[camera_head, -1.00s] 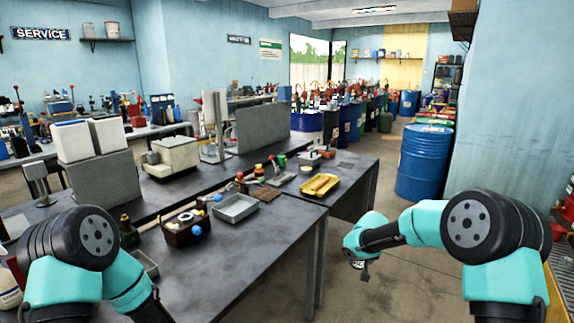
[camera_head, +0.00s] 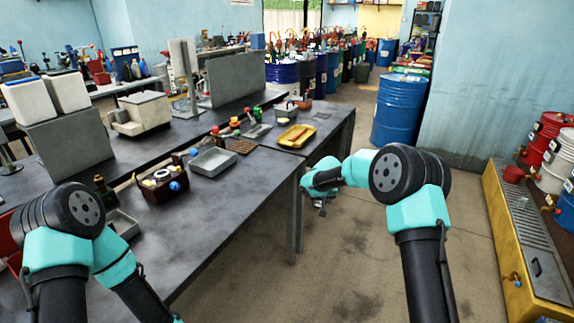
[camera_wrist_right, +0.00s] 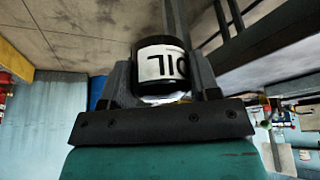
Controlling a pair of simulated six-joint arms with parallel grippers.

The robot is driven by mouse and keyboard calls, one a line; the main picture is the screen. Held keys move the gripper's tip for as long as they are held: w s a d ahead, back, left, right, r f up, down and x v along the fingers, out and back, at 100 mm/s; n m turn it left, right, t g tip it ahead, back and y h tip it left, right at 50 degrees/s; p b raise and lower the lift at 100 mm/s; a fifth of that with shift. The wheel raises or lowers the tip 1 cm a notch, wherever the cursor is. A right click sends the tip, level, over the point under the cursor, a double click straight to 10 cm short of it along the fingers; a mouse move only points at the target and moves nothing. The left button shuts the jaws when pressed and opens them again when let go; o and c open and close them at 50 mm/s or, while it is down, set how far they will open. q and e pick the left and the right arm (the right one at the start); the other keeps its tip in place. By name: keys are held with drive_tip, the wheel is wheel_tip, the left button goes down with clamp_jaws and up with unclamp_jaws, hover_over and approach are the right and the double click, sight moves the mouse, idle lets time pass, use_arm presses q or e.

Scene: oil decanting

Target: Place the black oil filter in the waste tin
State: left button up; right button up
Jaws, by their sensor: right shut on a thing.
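In the right wrist view, a black cylindrical oil filter (camera_wrist_right: 178,45) with a white label reading "OIL" sits between the two fingers of my right gripper (camera_wrist_right: 163,82), which is shut on it. In the head view, my right gripper (camera_head: 322,204) is small and partly hidden by its own arm, off the bench's right edge, above open floor. I cannot make out the filter clearly there. My left arm shows at lower left, but its gripper is out of view. I cannot identify the waste tin with certainty; a small red container (camera_head: 515,173) stands on the yellow rack at right.
The dark bench (camera_head: 232,205) holds a grey tray (camera_head: 214,162), a yellow tray (camera_head: 296,136) and a brown box (camera_head: 163,185). A blue drum (camera_head: 400,108) stands behind. The yellow rack (camera_head: 505,225) carries red and white drums. The floor (camera_head: 345,265) between bench and rack is clear.

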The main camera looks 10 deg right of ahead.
drive_tip(key=s+d+r+m+h, duration=0.2)
drive_tip(key=d+r+m, duration=0.4)
drive_tip(key=d+r, duration=1.9)
drive_tip(key=shift+s+r+g, duration=0.2)
drive_tip(key=shift+r+g, duration=0.1)
drive_tip(key=shift+g, duration=0.1)
